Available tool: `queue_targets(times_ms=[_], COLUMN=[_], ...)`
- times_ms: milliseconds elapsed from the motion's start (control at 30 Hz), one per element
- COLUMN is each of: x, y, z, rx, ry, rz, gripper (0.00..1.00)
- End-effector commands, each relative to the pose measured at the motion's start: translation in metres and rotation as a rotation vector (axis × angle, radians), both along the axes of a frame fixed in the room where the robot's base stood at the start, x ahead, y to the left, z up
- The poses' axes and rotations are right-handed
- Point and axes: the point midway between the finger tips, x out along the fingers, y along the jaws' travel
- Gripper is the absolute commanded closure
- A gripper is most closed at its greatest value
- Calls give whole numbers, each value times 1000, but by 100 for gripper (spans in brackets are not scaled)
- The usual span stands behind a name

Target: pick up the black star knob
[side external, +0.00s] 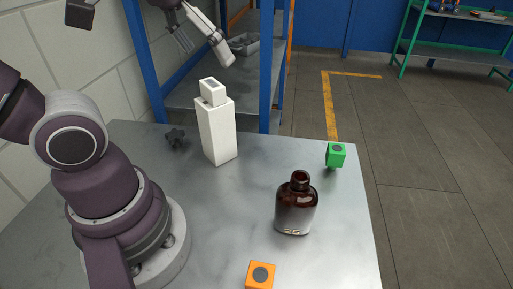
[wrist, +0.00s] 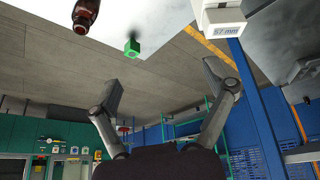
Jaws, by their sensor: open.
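I do not see the knob in the wrist view. My gripper (side external: 209,55) is open and empty, raised above the far end of the table, higher than the white box. In the wrist view my gripper (wrist: 161,72) shows its two fingers spread wide with nothing between them.
An amber bottle (side external: 296,205), a green cube (side external: 335,155) and an orange cube (side external: 260,275) are on the table. A blue-framed shelf (side external: 268,70) stands behind.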

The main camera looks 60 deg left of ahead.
Motion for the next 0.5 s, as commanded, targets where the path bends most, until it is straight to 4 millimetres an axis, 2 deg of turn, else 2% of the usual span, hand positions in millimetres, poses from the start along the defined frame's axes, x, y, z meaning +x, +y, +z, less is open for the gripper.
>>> queue_targets(times_ms=[33, 200, 500], x=[6, 13, 3], y=[16, 70, 142], z=[1, 4, -1], rx=[-24, -95, -148], ry=[27, 96, 161], rz=[114, 520, 1131], gripper=[18, 18, 18])
